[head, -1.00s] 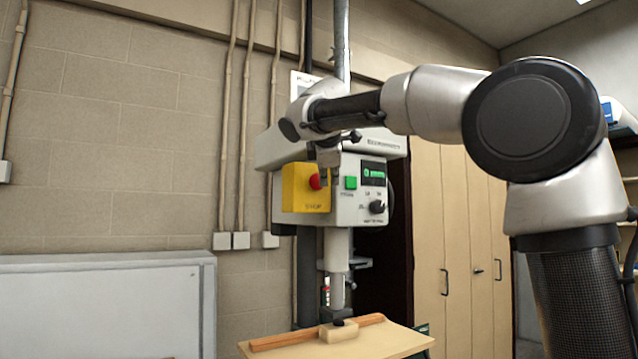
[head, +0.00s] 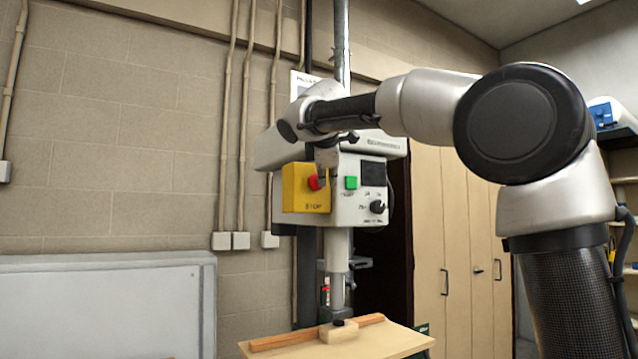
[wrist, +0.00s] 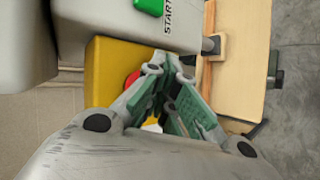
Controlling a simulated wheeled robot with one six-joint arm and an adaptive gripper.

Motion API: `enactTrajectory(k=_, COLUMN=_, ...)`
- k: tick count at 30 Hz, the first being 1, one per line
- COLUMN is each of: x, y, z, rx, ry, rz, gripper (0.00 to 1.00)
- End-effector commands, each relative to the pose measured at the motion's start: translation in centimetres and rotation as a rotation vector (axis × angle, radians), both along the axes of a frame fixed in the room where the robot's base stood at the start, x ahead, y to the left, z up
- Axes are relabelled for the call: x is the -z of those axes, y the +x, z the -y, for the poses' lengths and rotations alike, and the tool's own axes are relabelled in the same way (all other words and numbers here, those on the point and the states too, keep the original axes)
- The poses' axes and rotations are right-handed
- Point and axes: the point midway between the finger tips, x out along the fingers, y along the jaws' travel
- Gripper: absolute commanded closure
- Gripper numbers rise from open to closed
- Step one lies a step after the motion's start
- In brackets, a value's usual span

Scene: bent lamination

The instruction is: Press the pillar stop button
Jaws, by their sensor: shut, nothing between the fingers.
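The yellow stop box (head: 300,203) is fixed to the left front of the drill press head, with "STOP" printed on it. The red stop button (head: 313,183) sticks out from its face; it also shows in the wrist view (wrist: 132,78), partly hidden behind a finger. The display (head: 373,173) on the panel is dark.
A green start button (head: 351,183) sits close right of my gripper, with a black knob (head: 377,207) below the display. Below is the drill table (head: 385,343) with a wooden block (head: 338,333) on it. A grey cabinet (head: 100,300) stands at left.

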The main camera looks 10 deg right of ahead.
Motion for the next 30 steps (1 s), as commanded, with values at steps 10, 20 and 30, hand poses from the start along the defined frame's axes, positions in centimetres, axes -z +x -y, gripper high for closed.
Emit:
enactTrajectory(k=10, x=0.0, y=0.3, z=-0.1, rx=0.0, ry=0.0, rz=0.0, gripper=1.0)
enactTrajectory(k=20, x=0.1, y=-0.3, z=0.1, rx=-0.001, ry=-0.001, rz=0.0, gripper=1.0)
enactTrajectory(k=30, x=0.1, y=-1.6, z=0.5, rx=-0.001, ry=-0.002, rz=0.0, gripper=1.0)
